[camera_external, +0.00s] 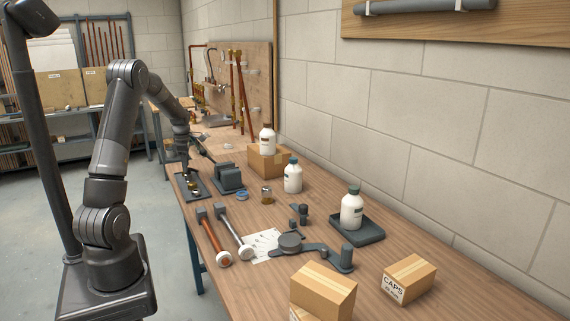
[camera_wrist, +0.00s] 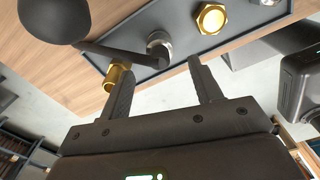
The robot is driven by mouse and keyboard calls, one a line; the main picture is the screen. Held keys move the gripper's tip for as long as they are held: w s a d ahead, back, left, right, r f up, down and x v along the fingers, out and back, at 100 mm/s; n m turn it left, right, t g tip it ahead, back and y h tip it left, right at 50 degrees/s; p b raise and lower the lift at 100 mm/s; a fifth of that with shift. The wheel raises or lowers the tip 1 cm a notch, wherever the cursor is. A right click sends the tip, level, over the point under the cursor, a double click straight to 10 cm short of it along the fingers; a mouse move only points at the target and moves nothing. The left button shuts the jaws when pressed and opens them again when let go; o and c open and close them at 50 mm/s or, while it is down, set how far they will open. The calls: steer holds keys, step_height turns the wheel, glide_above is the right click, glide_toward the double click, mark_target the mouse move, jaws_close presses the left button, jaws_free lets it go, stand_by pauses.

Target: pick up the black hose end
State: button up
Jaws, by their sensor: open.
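My gripper (camera_wrist: 158,66) is open, with nothing seen between its two dark fingers. In the external view it is small and partly hidden near the dark tray (camera_external: 188,187) at the bench's left edge. In the wrist view the tray (camera_wrist: 232,42) lies beyond the fingertips. A dark rod (camera_wrist: 118,51) crosses the tray toward a silver ring fitting (camera_wrist: 160,44). A black rounded knob (camera_wrist: 54,18) is at upper left. I cannot tell for certain which dark part is the black hose end.
A brass fitting (camera_wrist: 117,78) is close to the left finger; a brass hex fitting (camera_wrist: 212,18) lies on the tray. A dark vise-like block (camera_external: 228,178) stands right of the tray.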

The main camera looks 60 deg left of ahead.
mark_target(188, 173)
steer(key=shift+w+d+f, duration=0.1)
steer(key=shift+w+f, duration=0.05)
steer(key=shift+f, duration=1.25)
steer(key=shift+w+d+f, duration=0.1)
steer(key=shift+w+f, duration=0.05)
steer(key=shift+f, duration=1.2)
steer(key=shift+c, duration=0.5)
steer(key=c, duration=0.9)
